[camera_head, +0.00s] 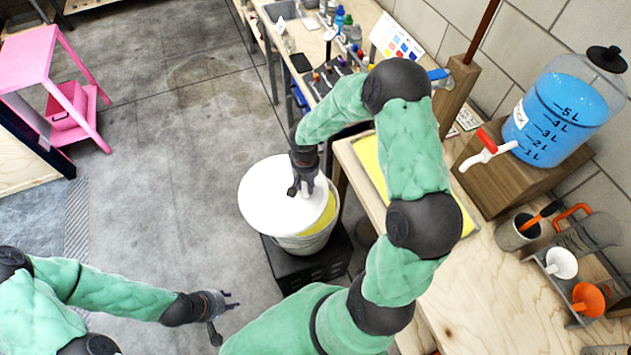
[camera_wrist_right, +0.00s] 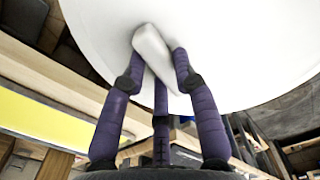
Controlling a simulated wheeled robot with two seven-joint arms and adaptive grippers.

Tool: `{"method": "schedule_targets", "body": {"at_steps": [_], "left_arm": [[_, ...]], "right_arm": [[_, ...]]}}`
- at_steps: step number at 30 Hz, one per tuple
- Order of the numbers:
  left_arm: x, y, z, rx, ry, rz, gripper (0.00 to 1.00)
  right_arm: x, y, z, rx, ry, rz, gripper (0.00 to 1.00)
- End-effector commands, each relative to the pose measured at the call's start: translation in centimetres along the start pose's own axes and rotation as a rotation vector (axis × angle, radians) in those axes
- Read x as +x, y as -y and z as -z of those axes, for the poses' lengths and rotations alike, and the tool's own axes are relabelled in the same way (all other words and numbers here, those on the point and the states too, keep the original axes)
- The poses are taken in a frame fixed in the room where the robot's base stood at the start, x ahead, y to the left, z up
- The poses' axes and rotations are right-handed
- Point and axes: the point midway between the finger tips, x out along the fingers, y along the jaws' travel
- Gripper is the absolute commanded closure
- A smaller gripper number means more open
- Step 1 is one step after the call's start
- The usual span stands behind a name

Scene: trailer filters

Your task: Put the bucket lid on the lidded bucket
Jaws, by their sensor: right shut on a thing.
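The bucket lid (camera_head: 272,196) is a white disc. My right gripper (camera_head: 302,186) is shut on the lid's handle, seen as a white bar between the purple fingers (camera_wrist_right: 152,60) in the right wrist view. The lidded bucket (camera_head: 312,243) is grey, with yellow showing inside at its right. The lid is over the bucket and shifted to the left, covering most of its opening. I cannot tell whether the lid touches the rim. My left gripper (camera_head: 228,302) is at the lower left, apart from the bucket, with its fingers spread and empty.
The bucket stands on a black stand (camera_head: 318,268). A wooden workbench (camera_head: 500,290) on the right holds a blue water dispenser (camera_head: 570,110) and a yellow-lined tray (camera_head: 372,160). A pink step stool (camera_head: 60,85) stands at the far left. The grey floor between is clear.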

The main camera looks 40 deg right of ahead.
Motion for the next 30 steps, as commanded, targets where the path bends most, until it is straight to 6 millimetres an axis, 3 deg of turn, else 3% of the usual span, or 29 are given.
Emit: {"method": "schedule_targets", "body": {"at_steps": [3, 9, 17, 30], "left_arm": [[-0.8, -0.3, 0.0, 0.000, 0.000, 0.000, 0.67], [-1.2, -0.4, 0.0, 0.000, 0.000, 0.000, 0.67], [-0.6, -0.2, 0.0, 0.000, 0.000, 0.000, 0.67], [1.3, 0.5, 0.1, 0.000, 0.000, 0.000, 0.67]], "right_arm": [[1.3, -3.3, -0.1, 0.125, 0.004, 0.001, 1.00], [2.5, -5.5, -0.3, 0.224, 0.004, 0.007, 1.00], [3.5, -5.7, -0.4, 0.231, 0.004, 0.007, 1.00], [6.8, -5.7, -0.4, 0.229, 0.003, 0.007, 1.00]]}}
